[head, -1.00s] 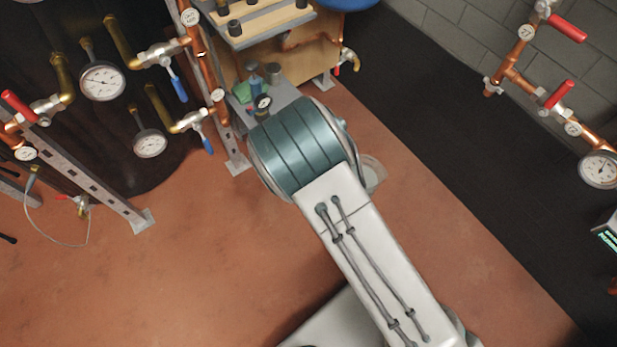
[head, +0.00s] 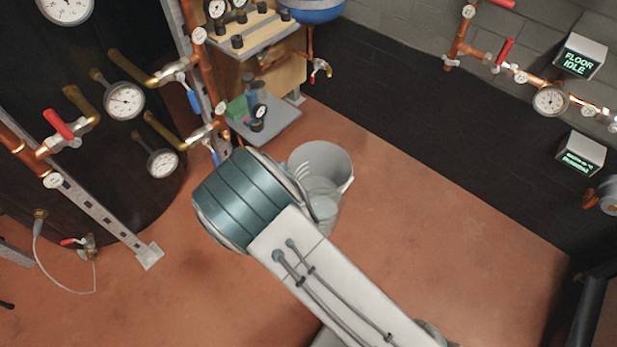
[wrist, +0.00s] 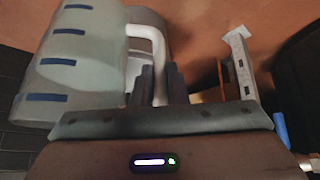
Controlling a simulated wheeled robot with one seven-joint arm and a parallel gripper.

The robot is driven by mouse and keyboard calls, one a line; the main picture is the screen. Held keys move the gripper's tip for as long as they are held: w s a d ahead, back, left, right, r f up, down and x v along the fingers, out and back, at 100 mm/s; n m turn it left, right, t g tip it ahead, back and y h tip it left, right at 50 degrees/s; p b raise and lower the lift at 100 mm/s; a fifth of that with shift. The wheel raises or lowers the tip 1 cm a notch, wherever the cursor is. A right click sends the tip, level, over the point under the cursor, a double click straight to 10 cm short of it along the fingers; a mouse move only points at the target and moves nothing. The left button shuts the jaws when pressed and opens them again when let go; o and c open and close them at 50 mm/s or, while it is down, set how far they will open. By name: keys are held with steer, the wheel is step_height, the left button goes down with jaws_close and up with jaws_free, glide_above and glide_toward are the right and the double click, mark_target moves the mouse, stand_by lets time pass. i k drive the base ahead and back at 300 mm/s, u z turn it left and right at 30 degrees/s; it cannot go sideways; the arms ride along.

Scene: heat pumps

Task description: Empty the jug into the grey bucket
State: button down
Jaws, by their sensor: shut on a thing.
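The jug (wrist: 70,75) is pale and translucent with blue marks on its side. It fills the left of the wrist view. My gripper (wrist: 162,72) is shut on its white handle (wrist: 150,34), with a dark finger on each side. In the head view the jug (head: 322,203) shows partly beside my wrist, which hides the gripper there. The grey bucket (head: 325,158) stands on the floor just beyond the jug, and the jug overlaps its near side in the picture. I cannot tell the jug's height over the bucket, or whether it holds liquid.
A metal frame with copper pipes and gauges (head: 125,100) stands at the left before a dark tank. A low grey shelf (head: 275,122) with small items is behind the bucket. Orange floor (head: 430,230) is clear to the right, up to the dark wall.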

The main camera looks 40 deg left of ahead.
mark_target(314, 163)
steer(key=k, duration=0.9)
steer(key=u, duration=0.6)
steer(key=i, duration=1.7)
